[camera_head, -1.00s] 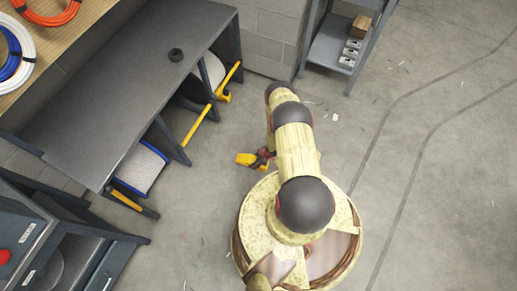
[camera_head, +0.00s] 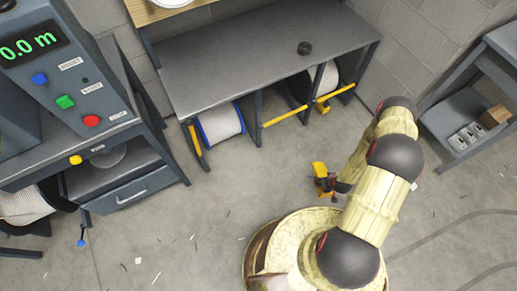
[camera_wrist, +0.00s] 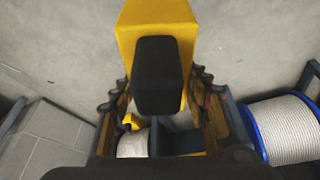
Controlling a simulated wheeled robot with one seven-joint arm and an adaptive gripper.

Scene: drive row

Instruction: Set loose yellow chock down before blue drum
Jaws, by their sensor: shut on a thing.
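My gripper (camera_head: 328,184) is shut on the yellow chock (camera_head: 320,170) and holds it out over the floor in front of the bench. In the wrist view the chock (camera_wrist: 180,20), yellow with a black block on it, sits between the fingers (camera_wrist: 160,95). The blue drum (camera_head: 220,123), with blue flanges and pale winding, stands under the bench, left of my gripper and apart from it. It also shows at the right of the wrist view (camera_wrist: 290,130). A yellow bar (camera_head: 195,138) is by its left side.
The grey bench (camera_head: 250,60) holds a small black ring (camera_head: 304,48). Another drum (camera_head: 325,78) stands under its right end behind a yellow bar (camera_head: 300,120). A button console (camera_head: 75,85) is at left, a shelf (camera_head: 470,110) at right. The floor before the blue drum is clear.

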